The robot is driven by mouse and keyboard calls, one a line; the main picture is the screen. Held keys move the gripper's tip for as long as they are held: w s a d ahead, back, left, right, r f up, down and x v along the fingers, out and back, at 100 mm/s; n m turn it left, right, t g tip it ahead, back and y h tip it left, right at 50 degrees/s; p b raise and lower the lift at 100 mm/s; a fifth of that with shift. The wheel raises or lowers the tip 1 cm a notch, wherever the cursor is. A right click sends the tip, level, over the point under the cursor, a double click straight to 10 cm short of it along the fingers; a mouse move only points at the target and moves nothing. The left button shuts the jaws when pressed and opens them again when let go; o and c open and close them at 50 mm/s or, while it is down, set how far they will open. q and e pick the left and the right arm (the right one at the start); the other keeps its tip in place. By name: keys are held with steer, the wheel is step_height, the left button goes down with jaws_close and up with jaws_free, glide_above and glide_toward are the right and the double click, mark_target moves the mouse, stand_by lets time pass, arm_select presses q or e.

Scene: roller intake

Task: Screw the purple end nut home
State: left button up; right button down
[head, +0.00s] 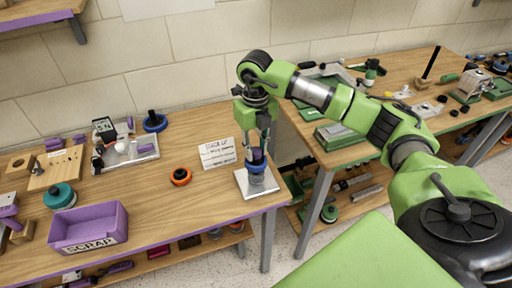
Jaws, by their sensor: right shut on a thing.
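My right gripper (257,150) points straight down at the right end of the wooden bench. It is shut on the purple end nut (257,157), of which only a small part shows between the fingers. Below it stands a dark upright part on a pale square base plate (262,187) near the bench's front right corner. The fingers hide most of the nut, so I cannot tell how far it sits on its thread. My left gripper is not in view.
A purple scrap bin (90,228) is at the front left. A second bench (345,155) with tools stands to the right, across a gap.

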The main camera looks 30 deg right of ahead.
steer(key=shift+m, duration=1.2)
steer(key=shift+r+m+p, duration=0.1)
steer(key=shift+m+p, duration=0.35)
steer(key=shift+m, duration=1.85)
steer(key=shift+p, duration=0.3)
steer(key=m, duration=0.2)
steer(key=shift+m+p, duration=0.3)
steer(key=shift+p, duration=0.1)
steer(key=shift+m, duration=1)
steer(key=c, duration=1.6)
jaws_free()
steer(key=shift+c, duration=0.2)
